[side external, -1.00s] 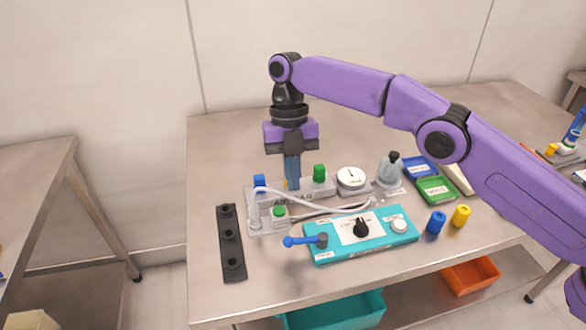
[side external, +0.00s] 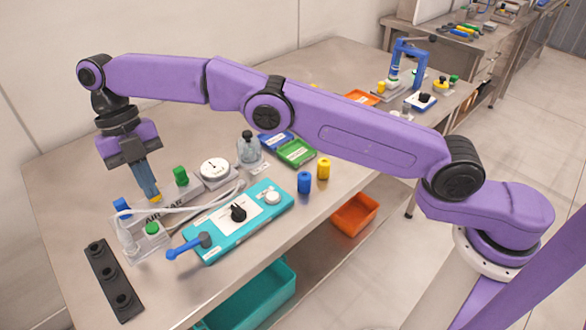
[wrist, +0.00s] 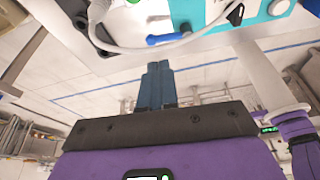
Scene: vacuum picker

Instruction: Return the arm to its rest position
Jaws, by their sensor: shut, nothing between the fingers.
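My gripper (side external: 154,196) has blue fingers that point down and sit together with nothing between them. In the side view it hangs over the back of the grey air unit (side external: 158,222), close to a yellow part; I cannot tell whether the tips touch it. In the wrist view the fingers (wrist: 160,64) show pressed together. My purple arm reaches across the bench from the right. The teal control box (side external: 225,245), with a black knob and a blue lever, lies in front of the air unit.
A round gauge (side external: 214,168), a clear bottle (side external: 249,150), and blue and green trays (side external: 296,152) stand to the right. Blue (side external: 304,183) and yellow (side external: 323,168) cylinders are near the front edge. A black strip (side external: 114,280) lies at left. The bench (side external: 70,190) is clear at left.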

